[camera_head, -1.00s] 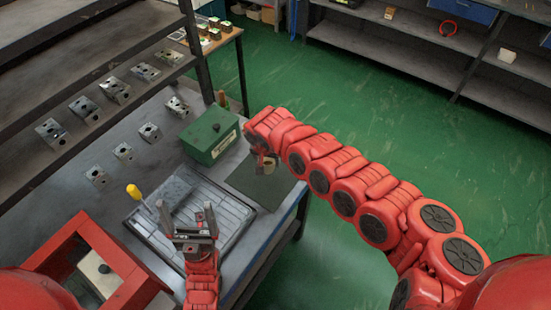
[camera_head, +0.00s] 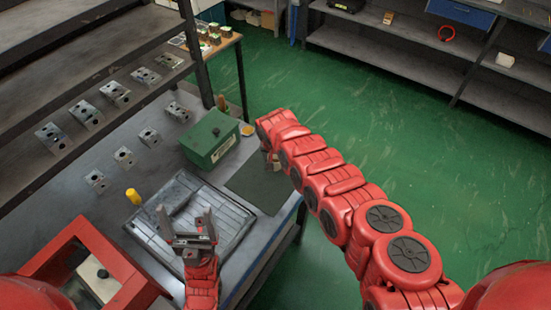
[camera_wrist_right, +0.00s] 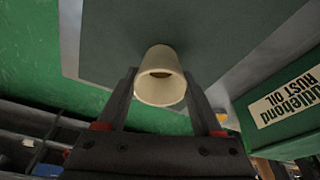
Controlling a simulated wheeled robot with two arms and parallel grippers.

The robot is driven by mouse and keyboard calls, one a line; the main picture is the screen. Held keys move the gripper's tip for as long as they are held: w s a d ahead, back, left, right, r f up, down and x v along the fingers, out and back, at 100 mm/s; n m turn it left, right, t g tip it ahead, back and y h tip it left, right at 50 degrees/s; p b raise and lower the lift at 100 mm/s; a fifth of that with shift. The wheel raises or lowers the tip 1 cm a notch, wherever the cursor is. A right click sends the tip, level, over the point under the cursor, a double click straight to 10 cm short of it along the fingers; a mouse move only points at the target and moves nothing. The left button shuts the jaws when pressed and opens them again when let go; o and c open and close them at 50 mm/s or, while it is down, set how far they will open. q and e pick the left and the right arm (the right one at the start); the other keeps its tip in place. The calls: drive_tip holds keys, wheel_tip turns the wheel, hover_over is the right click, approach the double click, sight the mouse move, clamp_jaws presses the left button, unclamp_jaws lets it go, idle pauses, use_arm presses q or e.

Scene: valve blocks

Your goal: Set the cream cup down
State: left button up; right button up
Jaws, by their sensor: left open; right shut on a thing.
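The cream cup (camera_wrist_right: 160,75) is between the fingers of my right gripper (camera_wrist_right: 160,92) in the right wrist view, its open mouth toward the camera. The fingers are shut on it. In the head view my right gripper (camera_head: 270,158) is at the right edge of the dark mat (camera_head: 255,190), with the cup mostly hidden by the arm. The mat also shows beyond the cup in the wrist view (camera_wrist_right: 215,30). I cannot tell whether the cup touches anything below. My left gripper (camera_head: 187,214) is open and empty above the black tray (camera_head: 228,246).
A green rust oil box (camera_head: 210,138) stands beside the mat, with a small yellow-rimmed item (camera_head: 247,130) at its right. Several metal valve blocks (camera_head: 124,156) stand further left. A yellow-handled item (camera_head: 134,196) is by the tray. A red frame (camera_head: 95,255) is at lower left.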

drive_tip(key=shift+f, duration=0.2)
drive_tip(key=o, duration=1.5)
drive_tip(key=shift+r, duration=0.2)
